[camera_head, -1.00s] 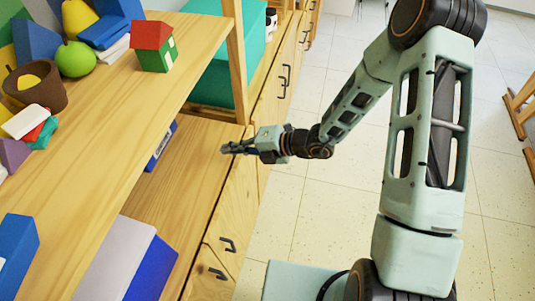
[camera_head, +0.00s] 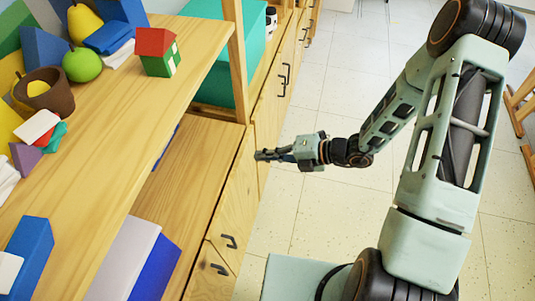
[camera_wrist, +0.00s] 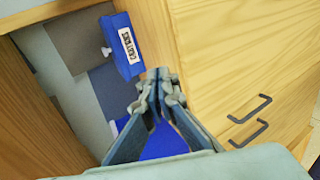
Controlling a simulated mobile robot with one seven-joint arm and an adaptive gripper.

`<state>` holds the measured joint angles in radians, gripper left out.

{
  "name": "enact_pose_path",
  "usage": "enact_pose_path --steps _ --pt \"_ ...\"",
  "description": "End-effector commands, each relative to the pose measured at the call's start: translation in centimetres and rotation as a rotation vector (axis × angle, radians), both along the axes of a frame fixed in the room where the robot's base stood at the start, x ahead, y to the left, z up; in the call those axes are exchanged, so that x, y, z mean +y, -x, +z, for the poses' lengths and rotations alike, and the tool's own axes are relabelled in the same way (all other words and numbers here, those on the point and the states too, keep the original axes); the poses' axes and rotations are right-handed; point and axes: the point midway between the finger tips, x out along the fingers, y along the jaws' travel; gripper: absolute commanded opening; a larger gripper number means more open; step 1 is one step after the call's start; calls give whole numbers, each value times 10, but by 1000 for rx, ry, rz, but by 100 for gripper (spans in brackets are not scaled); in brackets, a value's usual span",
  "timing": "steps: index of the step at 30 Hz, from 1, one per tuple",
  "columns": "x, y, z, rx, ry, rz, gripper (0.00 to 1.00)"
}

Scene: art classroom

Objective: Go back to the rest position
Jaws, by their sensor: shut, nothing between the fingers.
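My gripper (camera_head: 262,155) is at the end of my pale green arm, in front of the wooden cabinet's front edge in the head view. Its fingers point left toward the cabinet. In the wrist view, my gripper (camera_wrist: 158,78) shows its two fingertips together with nothing held between them. A blue box labelled CRAYONS (camera_wrist: 122,45) stands on the lower shelf beyond the fingertips, apart from them. In the head view only a sliver of that box shows behind the upper shelf's edge.
The upper shelf (camera_head: 110,150) holds a toy house (camera_head: 158,55), a green apple (camera_head: 82,65), a brown cup (camera_head: 45,92) and several blocks. A white and blue box (camera_head: 120,255) sits on the lower shelf (camera_head: 190,165). Drawer handles (camera_head: 229,240) protrude. Tiled floor (camera_head: 320,215) is open to the right.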

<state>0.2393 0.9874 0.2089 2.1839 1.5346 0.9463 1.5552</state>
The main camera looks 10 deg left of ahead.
Motion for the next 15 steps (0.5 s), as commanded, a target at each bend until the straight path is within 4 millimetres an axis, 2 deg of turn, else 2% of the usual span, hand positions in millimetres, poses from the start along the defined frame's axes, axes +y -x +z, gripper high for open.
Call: enact_pose_path --steps 5,15 --pt "-12 1 0 0 0 -1 0" --pt "-13 1 0 1 0 0 0"
